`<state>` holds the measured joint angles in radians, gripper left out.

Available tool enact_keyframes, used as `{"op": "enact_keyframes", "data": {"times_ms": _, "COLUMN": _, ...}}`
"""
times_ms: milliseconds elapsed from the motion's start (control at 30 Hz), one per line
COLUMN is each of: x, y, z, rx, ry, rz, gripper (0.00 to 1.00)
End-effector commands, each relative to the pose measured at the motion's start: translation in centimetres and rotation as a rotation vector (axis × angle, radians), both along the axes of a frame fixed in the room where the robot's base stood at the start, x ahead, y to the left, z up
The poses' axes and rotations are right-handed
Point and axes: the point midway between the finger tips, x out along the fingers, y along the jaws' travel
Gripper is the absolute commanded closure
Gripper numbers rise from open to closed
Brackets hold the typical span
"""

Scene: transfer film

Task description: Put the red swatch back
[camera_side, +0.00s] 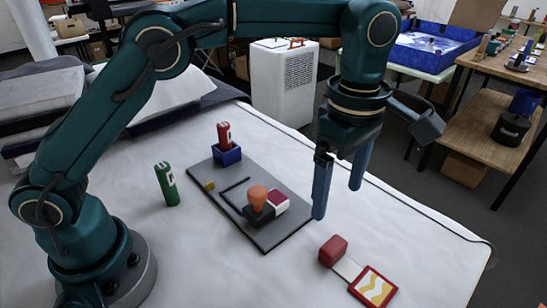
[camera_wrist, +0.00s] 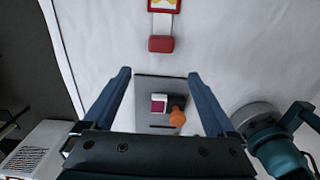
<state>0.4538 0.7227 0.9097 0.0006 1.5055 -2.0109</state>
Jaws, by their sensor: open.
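A red-framed swatch (camera_side: 374,287) with a yellow-and-white pattern lies on the white table at the front right. A pale strip joins it to a red block (camera_side: 333,250). In the wrist view the red block (camera_wrist: 161,44) is at the top centre, and the swatch (camera_wrist: 165,5) is cut off by the top edge. My gripper (camera_side: 337,201) is open and empty, pointing down beside the right edge of the grey board (camera_side: 222,190). In the wrist view its fingers (camera_wrist: 159,75) are spread, with the red block beyond their tips.
On the board are an orange-knobbed black piece (camera_side: 258,200), a maroon-and-white block (camera_side: 278,202), a thin black bracket, a small yellow piece and a blue holder (camera_side: 227,155) with a red tube (camera_side: 224,133). A green tube (camera_side: 166,184) stands left of the board.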

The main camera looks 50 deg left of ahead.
Motion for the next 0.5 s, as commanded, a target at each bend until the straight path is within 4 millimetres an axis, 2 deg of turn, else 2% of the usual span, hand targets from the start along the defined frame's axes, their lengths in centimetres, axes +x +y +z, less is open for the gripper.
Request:
{"op": "enact_keyframes", "data": {"times_ms": 167, "x": -0.5, "y": 2.2, "z": 2.5, "rx": -0.017, "ry": -0.051, "rz": -0.152, "gripper": 0.09}}
{"op": "enact_keyframes", "data": {"times_ms": 267, "x": -1.5, "y": 4.4, "z": 4.4, "rx": -0.019, "ry": -0.105, "rz": -0.31, "gripper": 0.09}}
{"op": "enact_keyframes", "data": {"times_ms": 500, "x": -5.4, "y": 9.4, "z": 6.9, "rx": 0.035, "ry": -0.242, "rz": -0.721, "gripper": 0.09}}
